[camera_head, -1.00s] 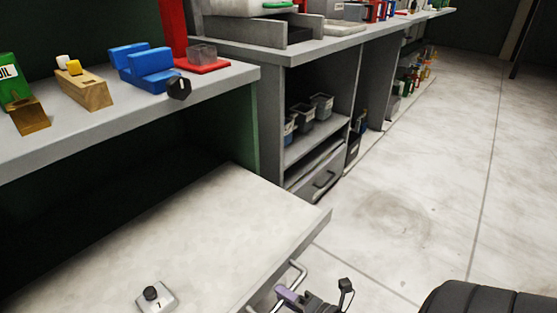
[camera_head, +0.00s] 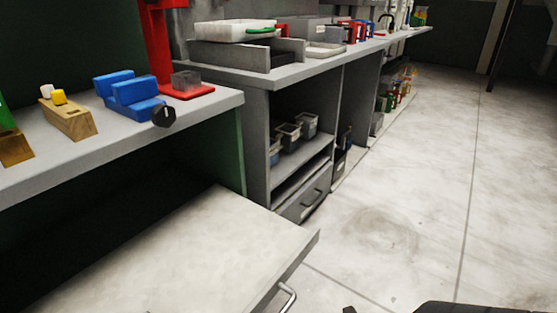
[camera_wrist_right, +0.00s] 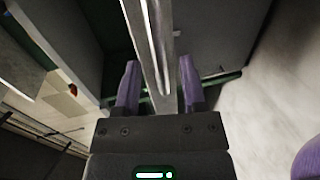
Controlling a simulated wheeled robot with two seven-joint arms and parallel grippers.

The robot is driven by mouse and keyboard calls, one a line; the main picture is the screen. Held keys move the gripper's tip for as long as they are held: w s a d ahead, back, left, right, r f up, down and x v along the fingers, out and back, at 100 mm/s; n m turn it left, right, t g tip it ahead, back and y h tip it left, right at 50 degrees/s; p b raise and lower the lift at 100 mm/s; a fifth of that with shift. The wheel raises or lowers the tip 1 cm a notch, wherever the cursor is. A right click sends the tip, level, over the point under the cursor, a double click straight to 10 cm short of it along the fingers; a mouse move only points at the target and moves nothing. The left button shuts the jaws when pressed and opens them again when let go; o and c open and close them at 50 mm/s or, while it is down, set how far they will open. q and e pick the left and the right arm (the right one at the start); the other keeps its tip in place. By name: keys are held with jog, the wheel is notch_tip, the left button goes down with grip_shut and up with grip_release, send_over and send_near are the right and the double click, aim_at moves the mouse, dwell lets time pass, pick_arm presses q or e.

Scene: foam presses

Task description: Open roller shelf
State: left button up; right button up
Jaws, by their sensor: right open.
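The roller shelf (camera_head: 200,250) is a pale, flat slab under the left bench. It stands out past the bench front, with a metal handle (camera_head: 288,297) on its front edge at the bottom of the head view. In the right wrist view, a long metal bar (camera_wrist_right: 158,40), which looks like the handle, runs between the two purple fingers of my right gripper (camera_wrist_right: 157,80). The gripper is open around the bar, and I cannot tell whether a finger touches it. My left gripper is not in view.
The bench top (camera_head: 205,115) above the shelf holds a blue vise-like block (camera_head: 130,95), a wooden block (camera_head: 68,118) and a red stand (camera_head: 190,91). A second bench with a drawer (camera_head: 302,200) stands behind. The floor (camera_head: 400,210) at right is clear.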

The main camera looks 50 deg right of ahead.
jog(key=p+v, duration=0.1)
jog(key=v, duration=0.5)
jog(key=shift+s, duration=0.3)
